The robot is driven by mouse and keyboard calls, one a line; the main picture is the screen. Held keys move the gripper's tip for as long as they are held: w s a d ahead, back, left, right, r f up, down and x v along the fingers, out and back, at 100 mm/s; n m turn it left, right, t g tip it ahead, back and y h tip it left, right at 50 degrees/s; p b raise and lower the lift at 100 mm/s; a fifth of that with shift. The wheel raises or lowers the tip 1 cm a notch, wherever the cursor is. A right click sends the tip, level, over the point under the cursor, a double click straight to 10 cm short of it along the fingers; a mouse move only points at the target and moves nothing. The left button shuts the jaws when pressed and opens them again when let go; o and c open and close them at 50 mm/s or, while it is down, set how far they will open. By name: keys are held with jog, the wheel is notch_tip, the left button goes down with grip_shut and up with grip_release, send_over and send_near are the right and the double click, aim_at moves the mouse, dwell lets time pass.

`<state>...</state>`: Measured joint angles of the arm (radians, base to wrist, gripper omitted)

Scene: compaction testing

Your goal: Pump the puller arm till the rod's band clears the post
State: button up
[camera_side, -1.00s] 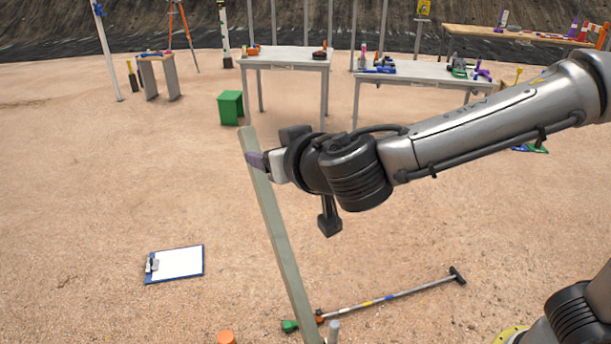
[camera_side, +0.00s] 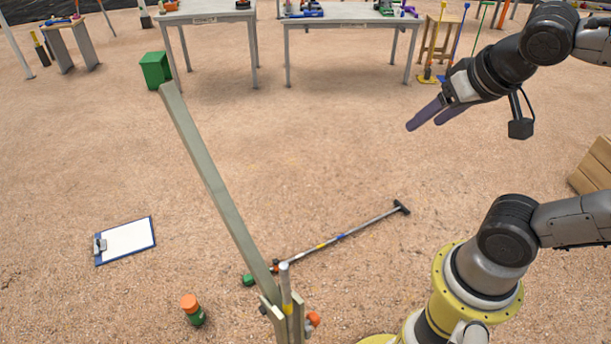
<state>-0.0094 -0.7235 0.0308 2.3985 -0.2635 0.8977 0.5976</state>
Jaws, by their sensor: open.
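The puller arm (camera_side: 215,185) is a long grey-green beam. It slants up and left from the post (camera_side: 297,322), with its upper end free in the air. The post is a pair of grey-green uprights at the bottom of the picture, cut off by the lower edge. A grey rod (camera_side: 286,283) stands upright between the uprights, its top showing above them.
A T-handled probe (camera_side: 345,236) with coloured bands lies behind the post. An orange-capped green bottle (camera_side: 193,311) stands left of the post, and a clipboard (camera_side: 126,241) lies further left. A green box (camera_side: 155,70) and tables (camera_side: 350,22) stand behind.

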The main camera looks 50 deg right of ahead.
jog(key=shift+s+a+f+n+g+y, duration=0.15)
jog(key=shift+s+a+f+n+y, duration=0.25)
jog(key=shift+a+f+n, duration=0.4)
jog(key=shift+s+a+f+n+g+y, duration=0.1)
jog(key=shift+s+a+f+n+y, duration=0.3)
jog(key=shift+a+n, duration=0.45)
jog(key=shift+s+a+f+n+g+y, duration=0.15)
jog(key=shift+s+a+f+n+y, duration=0.3)
jog(key=shift+n, duration=0.7)
